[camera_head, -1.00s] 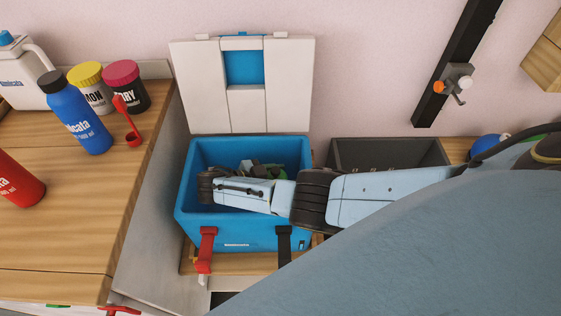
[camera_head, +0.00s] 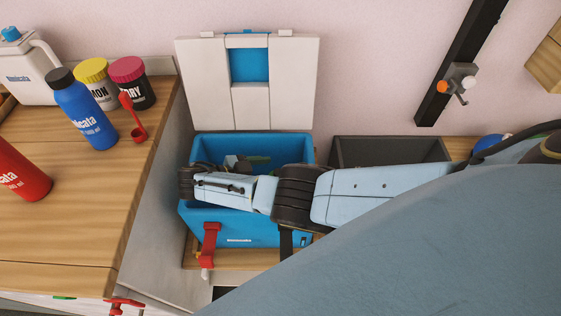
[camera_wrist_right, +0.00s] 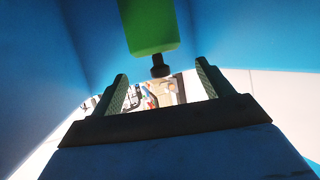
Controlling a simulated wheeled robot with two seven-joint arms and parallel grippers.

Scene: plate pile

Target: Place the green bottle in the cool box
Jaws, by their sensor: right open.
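The blue cool box (camera_head: 245,228) stands with its white lid (camera_head: 290,85) raised behind it. My right arm reaches over the box, with its gripper (camera_head: 236,162) mostly hidden behind the wrist, down inside the box opening. In the right wrist view the gripper (camera_wrist_right: 160,90) is open, with nothing between its two fingers. The green bottle (camera_wrist_right: 150,25) with a black cap lies just beyond the fingertips there, between the blue box walls. In the head view only a small green patch (camera_head: 260,160) shows inside the box. My left gripper is not in view.
A wooden counter (camera_head: 60,240) on the left holds a blue bottle (camera_head: 85,110), a red bottle (camera_head: 20,170), two jars, a red scoop (camera_head: 136,120) and a white jug (camera_head: 30,70). A grey open bin (camera_head: 390,152) sits right of the box.

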